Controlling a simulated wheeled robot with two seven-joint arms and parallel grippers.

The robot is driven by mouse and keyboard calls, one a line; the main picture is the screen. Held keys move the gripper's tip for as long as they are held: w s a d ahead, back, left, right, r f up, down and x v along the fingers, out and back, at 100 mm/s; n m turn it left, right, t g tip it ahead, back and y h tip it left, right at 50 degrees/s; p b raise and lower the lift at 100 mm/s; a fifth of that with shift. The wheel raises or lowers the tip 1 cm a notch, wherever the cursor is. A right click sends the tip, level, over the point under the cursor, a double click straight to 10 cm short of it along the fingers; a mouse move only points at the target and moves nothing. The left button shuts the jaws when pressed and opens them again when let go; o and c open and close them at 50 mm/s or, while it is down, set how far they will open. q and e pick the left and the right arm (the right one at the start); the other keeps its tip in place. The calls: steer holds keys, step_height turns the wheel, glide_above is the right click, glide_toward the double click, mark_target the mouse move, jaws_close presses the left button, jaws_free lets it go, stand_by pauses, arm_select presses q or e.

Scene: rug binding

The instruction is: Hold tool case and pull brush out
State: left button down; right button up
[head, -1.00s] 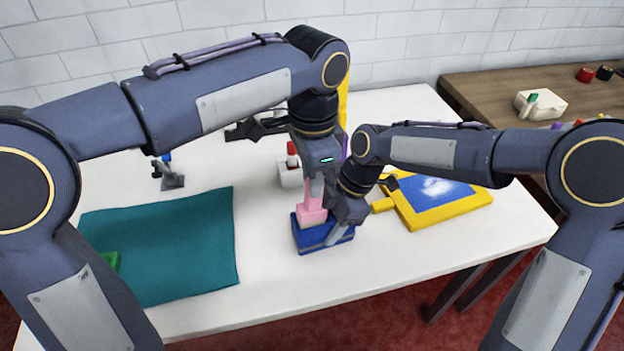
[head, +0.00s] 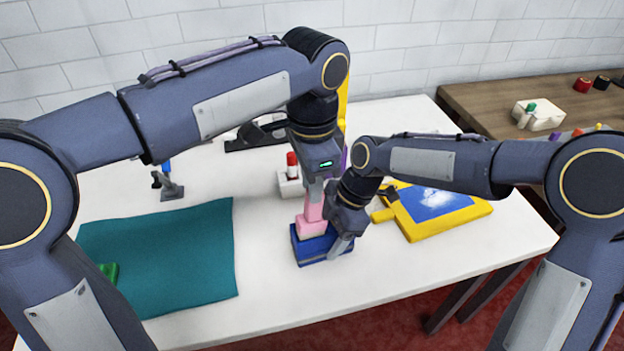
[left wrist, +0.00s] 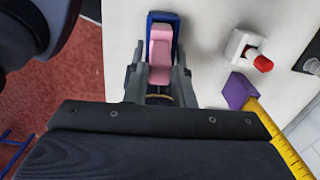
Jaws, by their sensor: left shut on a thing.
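The blue tool case (head: 312,250) stands on the white table at the front centre. The pink brush (head: 313,212) stands upright at the case, its wider pink block at the case's top. My left gripper (head: 315,188) points down from above and is shut on the brush's upper part. In the left wrist view the brush (left wrist: 160,52) lies between the fingers, with the case (left wrist: 163,16) around its far end. My right gripper (head: 345,232) is at the case's right side, with a grey finger against it. Its other finger is hidden, so its grip is unclear.
A teal cloth (head: 165,255) lies at left. A white block with a red-topped item (head: 291,178) stands behind the case. A yellow-framed blue board (head: 438,207) lies at right, close to my right arm. A yellow strip with a purple end (left wrist: 240,92) is beside my left gripper.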

steer(key=shift+o, duration=0.8)
steer(key=shift+s+d+f, duration=0.15)
steer(key=shift+d+f, duration=0.05)
steer(key=shift+f, duration=0.15)
steer(key=v, duration=1.2)
steer(key=shift+a+r, duration=0.15)
steer(key=shift+r, duration=0.3)
